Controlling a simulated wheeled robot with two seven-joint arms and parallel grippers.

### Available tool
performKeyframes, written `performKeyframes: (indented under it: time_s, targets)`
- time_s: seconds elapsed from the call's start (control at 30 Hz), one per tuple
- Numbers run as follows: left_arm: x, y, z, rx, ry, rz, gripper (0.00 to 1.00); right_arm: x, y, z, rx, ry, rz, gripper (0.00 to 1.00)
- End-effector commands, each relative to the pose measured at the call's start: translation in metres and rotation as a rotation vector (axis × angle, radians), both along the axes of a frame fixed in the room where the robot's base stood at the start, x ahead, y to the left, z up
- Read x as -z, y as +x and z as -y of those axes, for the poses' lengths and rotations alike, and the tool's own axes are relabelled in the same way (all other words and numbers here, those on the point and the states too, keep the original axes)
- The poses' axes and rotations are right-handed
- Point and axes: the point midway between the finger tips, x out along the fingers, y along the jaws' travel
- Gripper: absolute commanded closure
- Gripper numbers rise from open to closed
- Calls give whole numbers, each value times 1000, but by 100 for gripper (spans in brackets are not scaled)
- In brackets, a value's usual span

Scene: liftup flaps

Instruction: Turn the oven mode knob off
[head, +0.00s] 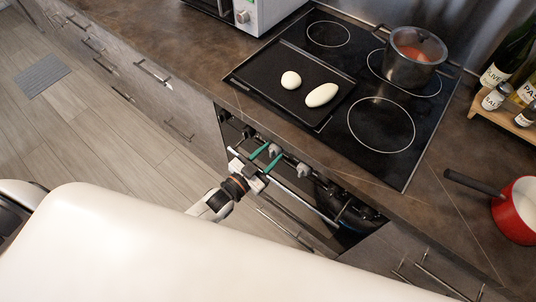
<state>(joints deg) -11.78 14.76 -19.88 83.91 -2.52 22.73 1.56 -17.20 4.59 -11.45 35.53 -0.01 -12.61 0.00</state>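The oven (290,212) is built in under the cooktop, its front seen steeply from above. A row of knobs runs along its panel. One light grey knob (274,149) is at the tips of my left gripper (273,151), and another light grey knob (303,170) is just to its right. My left gripper has green fingers, spread apart, pointing at the panel around the first knob; I cannot tell if they touch it. Which knob sets the oven mode cannot be read. My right gripper is not in view.
A black cooktop (420,150) above holds a tray (312,75) with two pale oval items and a dark pot (410,55). A red pan (515,212) stands on the counter at right, its handle pointing left. The oven's handle bar crosses below the knobs, near my gripper.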

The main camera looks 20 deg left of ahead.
Motion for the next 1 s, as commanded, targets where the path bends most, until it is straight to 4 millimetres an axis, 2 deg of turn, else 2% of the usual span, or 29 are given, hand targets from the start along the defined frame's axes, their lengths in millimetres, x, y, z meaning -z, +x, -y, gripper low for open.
performKeyframes:
  time_s: [0.03, 0.1, 0.37, 0.47, 0.57, 0.9, 1.0]
  targets:
    - [0, 0, 0, 0, 0, 1, 52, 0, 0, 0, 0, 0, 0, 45]
    - [0, 0, 0, 0, 1, 0, 45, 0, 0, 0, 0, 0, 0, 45]
    - [1, -1, 0, 0, 2, 0, 45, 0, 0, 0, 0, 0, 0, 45]
    - [2, -7, -3, -1, 3, -2, 45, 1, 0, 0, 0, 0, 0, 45]
    - [3, -21, -9, 0, 3, -4, 45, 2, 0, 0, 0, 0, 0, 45]
    - [2, -86, -37, 1, 3, -4, 45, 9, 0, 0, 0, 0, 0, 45]
    - [2, -98, -43, 1, 2, -2, 45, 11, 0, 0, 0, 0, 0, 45]
